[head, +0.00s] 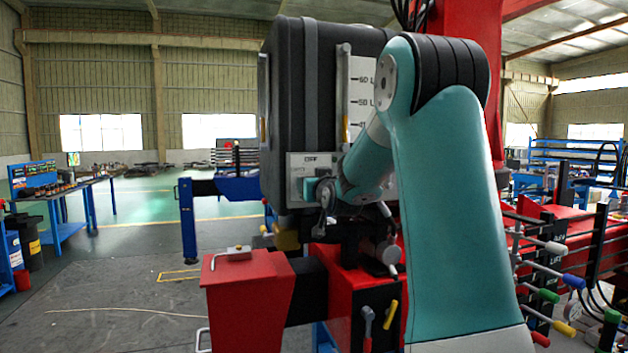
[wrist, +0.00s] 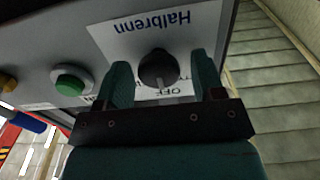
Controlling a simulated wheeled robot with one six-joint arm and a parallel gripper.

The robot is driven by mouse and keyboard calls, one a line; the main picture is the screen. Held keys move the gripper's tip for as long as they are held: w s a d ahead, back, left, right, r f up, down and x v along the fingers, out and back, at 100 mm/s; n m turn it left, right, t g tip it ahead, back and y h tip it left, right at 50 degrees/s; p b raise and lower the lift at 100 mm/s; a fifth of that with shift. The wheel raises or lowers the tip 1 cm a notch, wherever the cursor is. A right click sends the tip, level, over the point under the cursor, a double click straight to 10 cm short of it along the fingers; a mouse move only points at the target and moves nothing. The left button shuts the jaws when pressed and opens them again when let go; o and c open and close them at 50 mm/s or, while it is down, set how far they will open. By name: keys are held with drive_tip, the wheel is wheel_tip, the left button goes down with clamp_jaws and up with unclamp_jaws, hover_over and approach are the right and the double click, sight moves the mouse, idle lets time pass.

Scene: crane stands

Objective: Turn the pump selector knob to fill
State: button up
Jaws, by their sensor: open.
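The pump selector knob (wrist: 157,66) is black and round. It sits on a pale label plate (wrist: 120,38) on the grey control panel. The plate reads "Halbrenn" upside down, with "OFF" on the knob's near side. A small light mark on the knob appears to face "OFF". My gripper (wrist: 161,78) is open, with one teal finger on each side of the knob. I cannot tell whether either finger touches it. In the head view my gripper (head: 318,191) is at the panel (head: 300,163) under the black tank and hides the knob. The "fill" marking is not readable.
A green button (wrist: 72,80) and an orange button (wrist: 8,82) sit left of the knob in the wrist view. The black tank (head: 290,90) rises above the panel. A red stand (head: 250,290) with a handle is below. Open floor lies at left.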

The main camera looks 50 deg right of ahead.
drive_tip(key=c, duration=0.9)
drive_tip(key=shift+o, duration=0.2)
drive_tip(key=shift+f+m+b, duration=0.15)
drive_tip(key=shift+m+b, duration=0.15)
drive_tip(key=shift+b, duration=0.55)
drive_tip(key=m+b, duration=0.3)
drive_tip(key=shift+d+f+m, duration=0.1)
drive_tip(key=shift+m, duration=0.2)
drive_tip(key=shift+m+b, duration=2)
drive_tip(key=shift+m, duration=0.3)
